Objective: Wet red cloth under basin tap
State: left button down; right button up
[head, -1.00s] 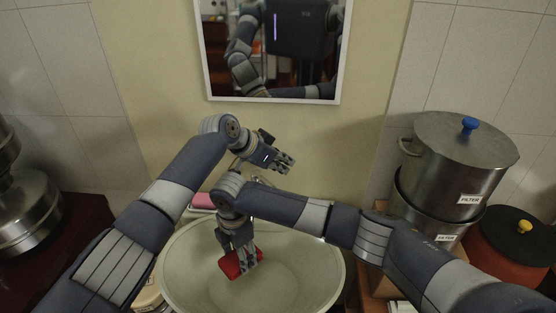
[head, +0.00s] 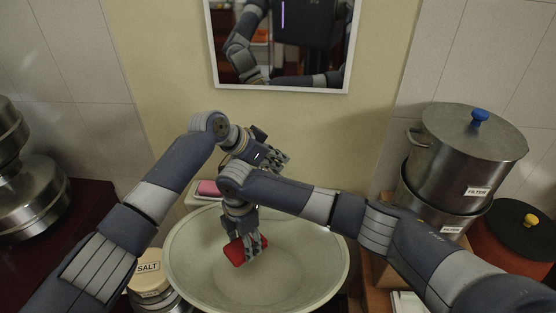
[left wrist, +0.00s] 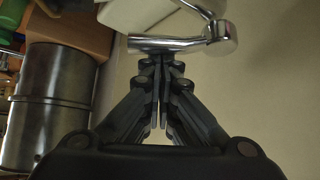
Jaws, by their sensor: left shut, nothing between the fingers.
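The red cloth (head: 236,253) is at my right gripper (head: 252,249), low over the light green basin (head: 300,280). The fingers close on the cloth, which hangs partly out to their left. I cannot tell whether it touches the basin. My left gripper (head: 281,160) is shut and empty behind the basin, above its far rim. In the left wrist view its fingertips (left wrist: 161,62) are at the chrome tap (left wrist: 168,44); I cannot tell whether they touch it. In the head view my arms hide most of the tap.
A pink sponge-like block (head: 208,188) lies behind the basin's far left rim. A SALT jar (head: 149,279) stands left of the basin. Large steel FILTER pots (head: 460,160) and a red pot with a black lid (head: 512,245) stand right. A framed mirror (head: 283,88) hangs behind.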

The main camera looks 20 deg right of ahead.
pick_arm(q)
jog(key=shift+s+a+m+g, duration=0.15)
jog(key=shift+a+m+g, duration=0.15)
jog(key=shift+m+g, duration=0.35)
jog(key=shift+s+a+m+g, duration=0.15)
jog(key=shift+a+m+g, duration=0.25)
jog(key=shift+m, duration=0.35)
jog(key=shift+d, duration=0.1)
jog(key=shift+d+r, duration=0.65)
jog(key=shift+d, duration=1.25)
jog(key=v, duration=1)
jog(key=shift+f, duration=0.15)
jog(key=shift+a, duration=0.1)
jog(key=shift+a+r+p, duration=0.2)
jog(key=shift+r+p, duration=0.25)
